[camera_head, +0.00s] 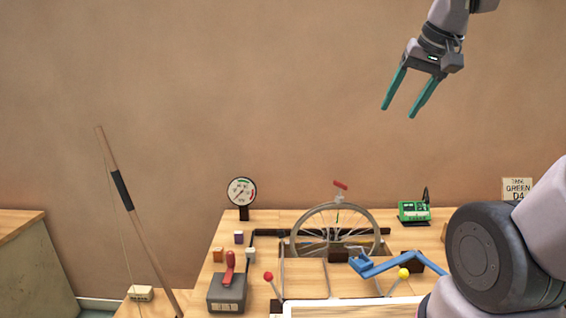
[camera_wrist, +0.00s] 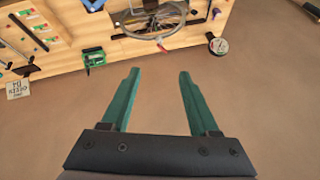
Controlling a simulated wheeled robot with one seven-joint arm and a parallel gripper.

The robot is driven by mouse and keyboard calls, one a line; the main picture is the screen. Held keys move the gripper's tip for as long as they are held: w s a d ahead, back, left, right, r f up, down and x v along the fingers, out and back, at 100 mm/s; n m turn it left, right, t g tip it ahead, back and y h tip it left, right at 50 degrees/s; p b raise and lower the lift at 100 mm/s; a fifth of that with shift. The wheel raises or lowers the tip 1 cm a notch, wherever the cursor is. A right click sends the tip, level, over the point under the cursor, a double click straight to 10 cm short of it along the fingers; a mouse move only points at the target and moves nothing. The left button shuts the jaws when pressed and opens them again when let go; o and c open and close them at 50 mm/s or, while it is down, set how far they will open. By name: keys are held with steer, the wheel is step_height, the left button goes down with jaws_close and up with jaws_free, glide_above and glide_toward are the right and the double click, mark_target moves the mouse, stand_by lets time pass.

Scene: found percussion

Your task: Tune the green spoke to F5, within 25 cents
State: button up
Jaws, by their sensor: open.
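A bicycle wheel (camera_head: 376,226) stands upright in a dark stand on the wooden bench; it also shows at the top of the wrist view (camera_wrist: 185,22). A green boxed device (camera_head: 413,211) stands right of the wheel, also in the wrist view (camera_wrist: 93,57). My gripper (camera_head: 399,112) is open and empty, high above the bench, up and right of the wheel; its teal fingers show in the wrist view (camera_wrist: 160,72).
A sign (camera_head: 517,188) at right seems to read "GREEN D4". A round dial (camera_head: 241,191) stands left of the wheel. A blue jointed tool (camera_head: 395,264), yellow-headed mallet (camera_head: 404,273), red-headed mallet (camera_head: 268,277) and grey box (camera_head: 227,293) lie in front. A bow (camera_head: 130,200) leans left.

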steer(key=shift+m+t, duration=0.6)
steer(key=shift+m, duration=0.3)
steer(key=s, duration=0.4)
steer(key=shift+s+d+r, duration=0.1)
steer(key=shift+s+d, duration=0.05)
steer(key=shift+s, duration=0.25)
jaws_close()
stand_by(0.4)
